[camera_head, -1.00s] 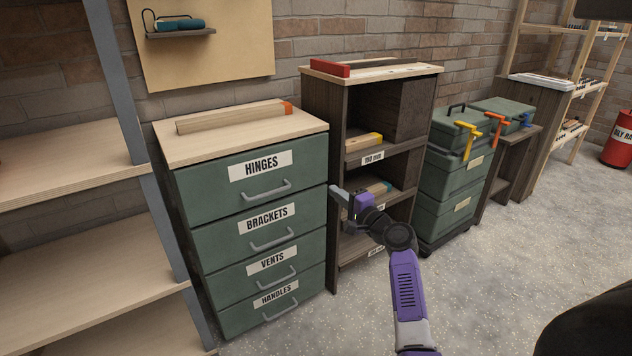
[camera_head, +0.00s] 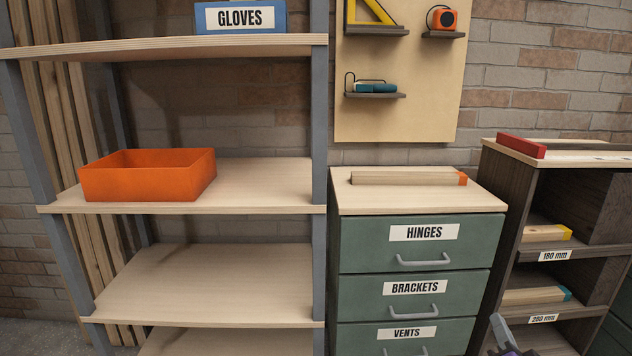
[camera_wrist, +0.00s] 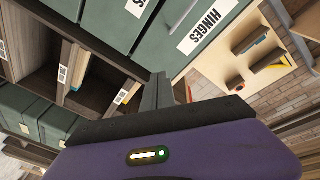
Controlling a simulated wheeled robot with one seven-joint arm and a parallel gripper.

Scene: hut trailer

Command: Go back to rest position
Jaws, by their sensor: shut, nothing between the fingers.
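My gripper (camera_wrist: 168,90) shows in the wrist view with its two grey fingers together and nothing between them. It points toward the green drawer cabinet (camera_wrist: 215,30) labelled HINGES and is apart from it. In the head view, part of my gripper and wrist (camera_head: 507,335) shows at the bottom right edge, in front of the dark shelf unit (camera_head: 500,225). The rest of my arm is out of the head view.
The drawer cabinet (camera_head: 353,245) stands in the middle with its drawers closed and a wood piece (camera_head: 405,178) on top. To its left, a shelf rack (camera_head: 260,185) holds an orange bin (camera_head: 140,182). A pegboard (camera_head: 430,100) hangs behind. Wood pieces lie in the dark unit.

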